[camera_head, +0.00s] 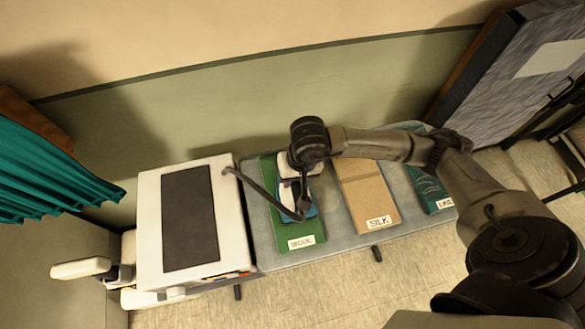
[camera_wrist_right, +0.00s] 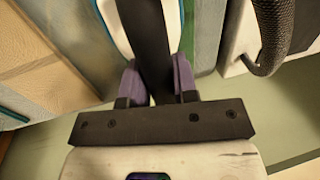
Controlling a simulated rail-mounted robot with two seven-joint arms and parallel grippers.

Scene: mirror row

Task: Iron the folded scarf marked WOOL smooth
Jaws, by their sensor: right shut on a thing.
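The green folded scarf marked WOOL (camera_head: 301,242) lies on the grey-blue board (camera_head: 262,225), left of two other scarves. An iron (camera_head: 297,206) with a white and blue body and dark handle is over its middle. Whether its sole touches the cloth cannot be told. My right gripper (camera_head: 302,183) comes in from the right above it. In the right wrist view my right gripper (camera_wrist_right: 157,88) has its purple-grey fingers shut on the iron's black handle (camera_wrist_right: 148,40). The scarf's part under the iron and hand is hidden. My left gripper is not in view.
A tan scarf marked SILK (camera_head: 368,195) and a teal scarf (camera_head: 431,190) lie to the right. A white unit with a dark top panel (camera_head: 188,217) stands left. A dark cord (camera_head: 256,188) runs between it and the iron. The wall (camera_head: 230,120) is behind.

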